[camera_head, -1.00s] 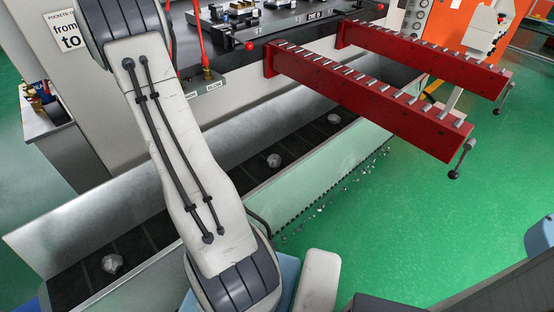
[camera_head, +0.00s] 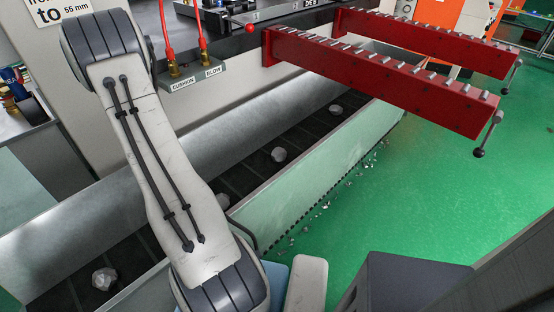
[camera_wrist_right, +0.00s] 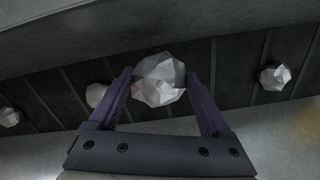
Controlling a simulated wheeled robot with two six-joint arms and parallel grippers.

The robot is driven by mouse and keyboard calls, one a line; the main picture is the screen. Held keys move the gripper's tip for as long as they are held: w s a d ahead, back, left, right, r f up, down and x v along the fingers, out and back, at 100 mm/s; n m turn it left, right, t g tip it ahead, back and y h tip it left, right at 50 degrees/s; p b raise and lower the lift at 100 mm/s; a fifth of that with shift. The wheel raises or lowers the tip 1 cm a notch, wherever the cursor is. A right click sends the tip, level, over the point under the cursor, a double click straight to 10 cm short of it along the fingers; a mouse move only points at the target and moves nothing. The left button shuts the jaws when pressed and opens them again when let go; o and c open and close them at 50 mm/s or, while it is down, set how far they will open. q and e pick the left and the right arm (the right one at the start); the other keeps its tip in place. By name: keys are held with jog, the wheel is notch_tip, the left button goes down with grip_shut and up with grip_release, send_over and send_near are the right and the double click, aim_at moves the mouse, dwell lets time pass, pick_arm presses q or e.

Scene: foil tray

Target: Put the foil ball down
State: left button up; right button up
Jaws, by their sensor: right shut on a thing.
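In the right wrist view, my right gripper (camera_wrist_right: 160,76) is shut on a faceted grey-white foil ball (camera_wrist_right: 160,80), which sits between the dark purple fingertips. The ball is over the dark slatted conveyor belt (camera_wrist_right: 225,52); I cannot tell whether it touches it. In the head view my white arm covers the right gripper and part of the belt (camera_head: 190,215). Part of a foil ball (camera_head: 222,201) shows at the arm's right edge; I cannot tell for sure that it is the held one. My left gripper is not in view.
Other foil balls lie spaced along the belt, one at near left (camera_head: 104,278), one farther up (camera_head: 279,154) and one at the far end (camera_head: 335,108). Metal side walls (camera_head: 310,165) line the trough. Red roller arms (camera_head: 390,80) jut out above its far end.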

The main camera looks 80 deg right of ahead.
jog(key=shift+w+f, duration=0.1)
jog(key=shift+f, duration=0.1)
jog(key=w+f, duration=0.2)
jog(key=w, duration=0.1)
jog(key=w+f+b, duration=0.1)
jog(key=w+f, duration=0.1)
jog(key=w, duration=0.2)
jog(key=w+d+f+b, duration=0.1)
jog(key=w+f, duration=0.2)
jog(key=w, duration=0.1)
jog(key=shift+w+d, duration=0.1)
jog(key=shift+w, duration=0.15)
jog(key=shift+f+b, duration=0.7)
jog(key=shift+f, duration=1.25)
jog(key=shift+f, duration=0.2)
jog(key=o, duration=1.2)
jog(key=shift+r, duration=0.1)
